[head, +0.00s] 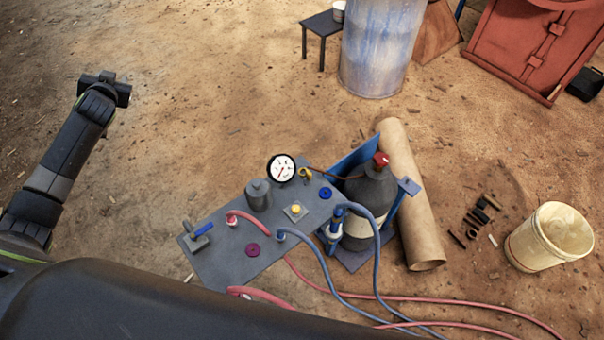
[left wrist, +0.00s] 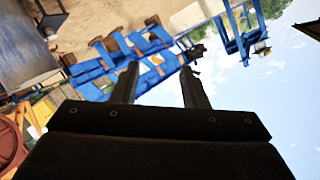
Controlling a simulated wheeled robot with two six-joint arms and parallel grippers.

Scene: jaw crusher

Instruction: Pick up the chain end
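I cannot make out a chain end in either view. My left gripper (head: 105,85) is at the upper left of the head view, raised over bare ground, with no object at it. In the left wrist view its two fingers stand well apart, and the gap (left wrist: 160,72) between them is empty. My right gripper is not in view.
A grey panel (head: 215,262) with a gauge (head: 281,168), hoses and a dark cylinder (head: 369,195) stands in the middle. Around it are a brown roll (head: 408,200), a pale bucket (head: 549,238), a metal drum (head: 378,50) and a small table (head: 323,24). Ground at upper left is clear.

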